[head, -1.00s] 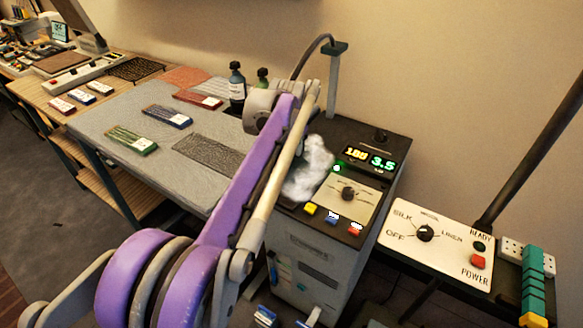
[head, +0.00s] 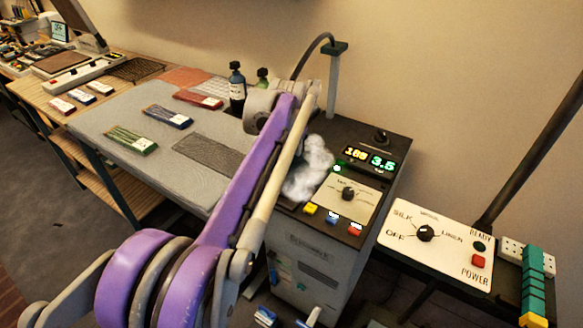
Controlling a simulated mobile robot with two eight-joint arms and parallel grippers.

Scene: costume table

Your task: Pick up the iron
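I cannot make out the iron in the head view; my purple arm crosses the middle and may hide it. A white puff (head: 309,168), like steam, shows just right of my arm over the left edge of the steam station (head: 322,262). The station has a lit display (head: 369,159) and a cable on a post (head: 333,85) behind it. The arm rises from the bottom left to a joint near the bottles. Neither gripper's fingertips can be seen.
A grey padded table (head: 100,118) at left carries labelled fabric swatches (head: 132,139) and a dark mesh patch (head: 208,152). A dark bottle (head: 237,85) and a green one (head: 262,78) stand at its back. A white control panel (head: 437,243) with a dial is at right.

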